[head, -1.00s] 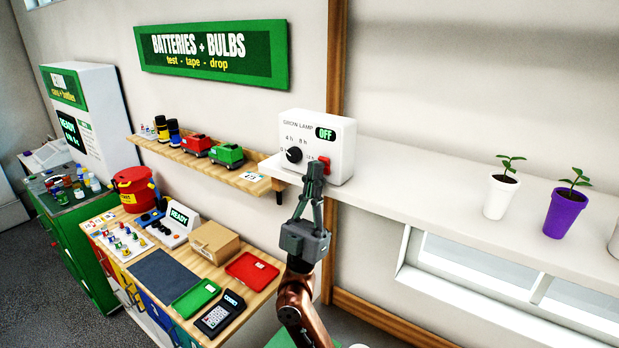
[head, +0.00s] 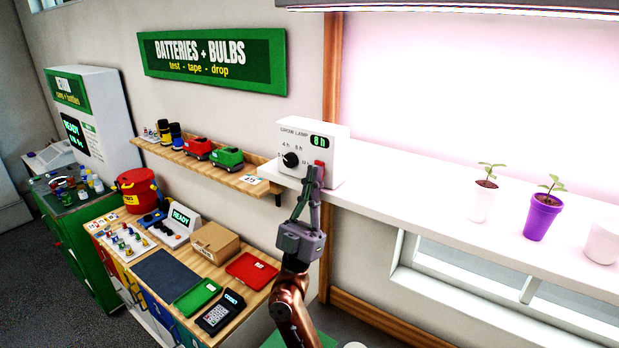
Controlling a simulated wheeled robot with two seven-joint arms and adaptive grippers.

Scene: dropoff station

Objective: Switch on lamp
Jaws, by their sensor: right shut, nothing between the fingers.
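The white grow lamp control box (head: 332,159) stands at the left end of the white shelf. Its small display (head: 320,141) reads a lit green "8 h". A black knob (head: 290,160) is on its front, left of a red switch (head: 319,168). My right gripper (head: 312,176) is shut and empty, with its fingertips at the red switch, partly covering it. I cannot tell whether they still touch it. The grow lamp (head: 450,9) shows along the top edge and casts a pink-white glow on the wall. My left gripper is not in view.
On the white shelf (head: 400,206) stand a white pot (head: 481,203) and a purple pot (head: 541,218) with seedlings. A wooden shelf (head: 225,175) with toy trucks is left of the box. Below is a workbench with trays (head: 252,270) and a cardboard box (head: 215,242).

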